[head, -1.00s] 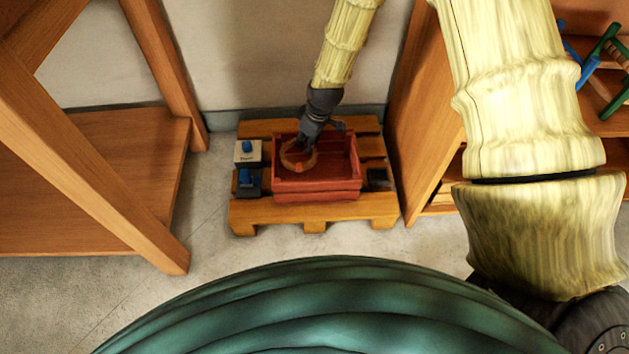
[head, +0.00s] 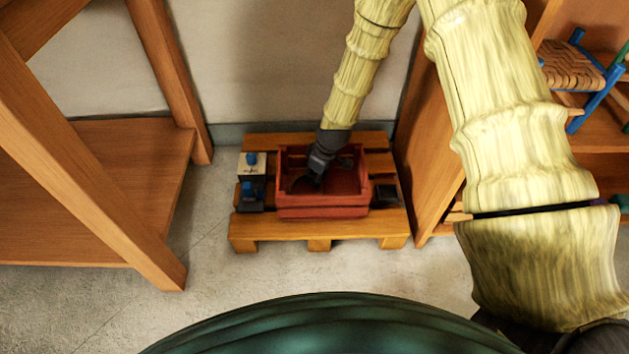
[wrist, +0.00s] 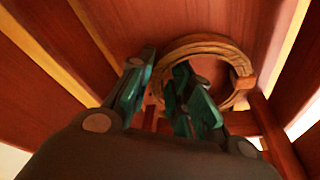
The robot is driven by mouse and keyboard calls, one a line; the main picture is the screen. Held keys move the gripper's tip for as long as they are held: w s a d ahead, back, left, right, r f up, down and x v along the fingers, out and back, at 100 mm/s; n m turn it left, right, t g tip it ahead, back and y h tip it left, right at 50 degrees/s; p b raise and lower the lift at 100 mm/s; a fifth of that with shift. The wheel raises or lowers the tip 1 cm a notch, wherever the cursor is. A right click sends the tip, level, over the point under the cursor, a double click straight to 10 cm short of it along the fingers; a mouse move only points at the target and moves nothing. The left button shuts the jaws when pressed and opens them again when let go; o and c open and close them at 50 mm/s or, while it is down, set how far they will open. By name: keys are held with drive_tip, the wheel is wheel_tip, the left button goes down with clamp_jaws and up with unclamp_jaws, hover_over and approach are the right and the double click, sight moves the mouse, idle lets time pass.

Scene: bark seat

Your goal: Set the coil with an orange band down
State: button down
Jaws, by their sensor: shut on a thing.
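The coil (wrist: 207,45) is a brown ring with an orange band (wrist: 245,82) on its right side in the wrist view. My gripper (wrist: 162,95) is shut on the near left part of its rim, which passes between the dark green fingers. In the head view my gripper (head: 308,184) reaches down inside a red crate (head: 322,206). There the coil is too dark and covered to make out. The crate's red-brown boards (wrist: 210,18) surround the coil in the wrist view. I cannot tell whether the coil touches the crate floor.
The crate stands on a wooden pallet (head: 318,238). A white block with a blue top (head: 252,166) and a dark block with a blue part (head: 249,197) sit left of it, a dark box (head: 385,194) right. Wooden shelving (head: 432,165) rises close on the right.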

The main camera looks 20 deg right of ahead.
drive_tip(key=shift+f, duration=0.35)
drive_tip(key=c, duration=1.3)
unclamp_jaws()
drive_tip(key=p+v, duration=0.7)
drive_tip(key=v, duration=0.5)
drive_tip(key=shift+r, duration=0.1)
